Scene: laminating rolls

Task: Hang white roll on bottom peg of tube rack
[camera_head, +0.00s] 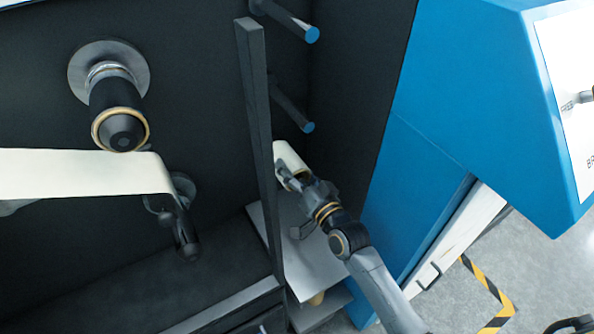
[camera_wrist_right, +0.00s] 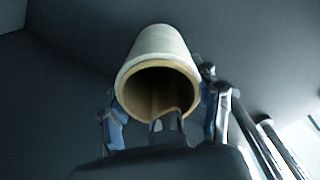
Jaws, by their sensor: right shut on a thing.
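The white roll (camera_head: 290,160) is a short pale tube with a brown hollow core. My right gripper (camera_head: 297,180) is shut on its near end, beside the dark upright post. In the right wrist view, the roll (camera_wrist_right: 157,55) points away between the fingers of the gripper (camera_wrist_right: 163,120), its open end facing the camera. The tube rack shows two dark pegs with blue tips, an upper peg (camera_head: 290,20) and a lower peg (camera_head: 293,110). The roll is just below the lower peg in the picture. Whether another peg is behind or inside the roll cannot be told. My left gripper is not seen.
A dark upright post (camera_head: 258,130) stands left of the pegs and roll. A pale shelf (camera_head: 315,265) lies below my right gripper. A blue cabinet (camera_head: 430,170) stands to the right. White web material (camera_head: 80,173) runs over machine rollers at the left.

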